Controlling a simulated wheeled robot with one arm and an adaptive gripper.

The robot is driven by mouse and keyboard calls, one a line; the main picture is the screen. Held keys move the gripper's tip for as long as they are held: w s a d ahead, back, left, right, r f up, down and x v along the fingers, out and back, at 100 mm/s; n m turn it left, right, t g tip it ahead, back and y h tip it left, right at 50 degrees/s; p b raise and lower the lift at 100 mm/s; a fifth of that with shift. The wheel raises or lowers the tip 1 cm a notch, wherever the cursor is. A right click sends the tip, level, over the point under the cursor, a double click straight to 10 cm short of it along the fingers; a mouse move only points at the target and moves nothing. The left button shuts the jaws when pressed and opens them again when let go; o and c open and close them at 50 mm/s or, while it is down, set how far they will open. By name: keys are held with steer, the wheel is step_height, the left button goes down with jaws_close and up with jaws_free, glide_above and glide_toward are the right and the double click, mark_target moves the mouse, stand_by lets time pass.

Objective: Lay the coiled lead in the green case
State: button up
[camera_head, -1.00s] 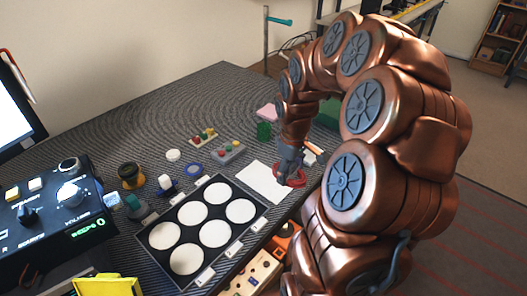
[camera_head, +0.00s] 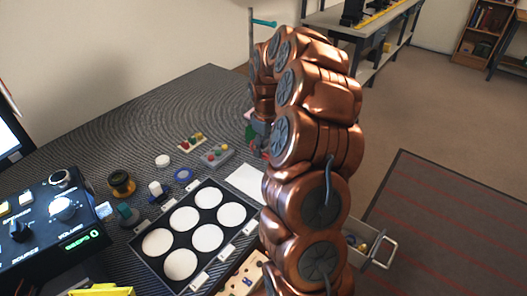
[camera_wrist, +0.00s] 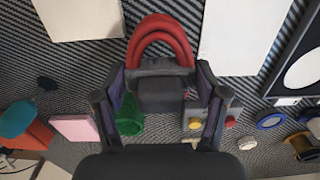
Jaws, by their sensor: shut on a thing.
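The coiled lead (camera_wrist: 160,35) is red and shows as thick loops in the wrist view, in front of my gripper's jaws. My gripper (camera_wrist: 162,85) is shut on the lead and holds it over the dark patterned table. In the head view my gripper (camera_head: 260,135) is mostly behind my arm. A small dark green object (camera_wrist: 130,118) stands beyond the left finger in the wrist view. I cannot tell that it is the case. The larger green shape seen earlier in the head view is now hidden behind my arm.
A pink block (camera_wrist: 75,128) and a grey peg block (camera_head: 217,154) are near the gripper. A white sheet (camera_head: 244,180) lies beside a black tray (camera_head: 146,260) with white round wells. An open drawer (camera_head: 372,240) juts out at the right.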

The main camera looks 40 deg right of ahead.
mark_target(264, 152)
steer(key=shift+w+d, duration=0.15)
steer(key=shift+w, duration=0.2)
steer(key=shift+f+p, duration=0.35)
steer(key=shift+f, duration=1.45)
steer(key=shift+f, duration=0.2)
steer(key=o, duration=1.3)
steer(key=shift+r, duration=0.1)
steer(key=shift+o, duration=0.2)
step_height(264, 152, up, 12)
steer(key=shift+f+b, duration=0.15)
steer(key=shift+b, duration=0.6)
steer(key=shift+r, duration=0.35)
